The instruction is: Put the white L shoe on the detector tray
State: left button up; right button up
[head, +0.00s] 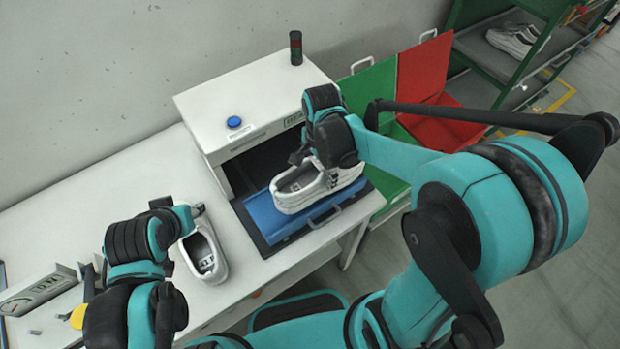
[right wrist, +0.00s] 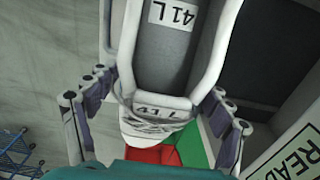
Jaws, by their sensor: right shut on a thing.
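My right gripper (head: 326,150) is shut on a white shoe (head: 297,194). A second white shoe (head: 219,262) is on the white table at the left. My left gripper (head: 184,238) is beside that shoe, and its finger opening is not clear.
The white detector box (head: 240,95) has a blue button (head: 234,122) and a signal lamp (head: 296,47). Green (head: 370,85) and red (head: 424,68) containers stand at its right. A rack at the top right holds shoes (head: 513,40). A grey labelled device (head: 38,291) is at the left.

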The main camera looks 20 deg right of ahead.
aim_at(313, 175)
jog(key=shift+w+a+f, duration=0.25)
jog(key=shift+w+f, duration=0.15)
jog(key=shift+w, duration=0.1)
jog(key=shift+w+a+f, duration=0.25)
jog(key=shift+w+f, duration=0.15)
jog(key=shift+w, duration=0.05)
notch_tip(313, 175, down, 3)
jog(key=shift+f+b, duration=0.15)
jog(key=shift+b, duration=0.65)
jog(key=shift+f, duration=0.3)
jog(key=shift+f, duration=0.1)
jog(key=o, duration=1.4)
jog(key=shift+o, duration=0.2)
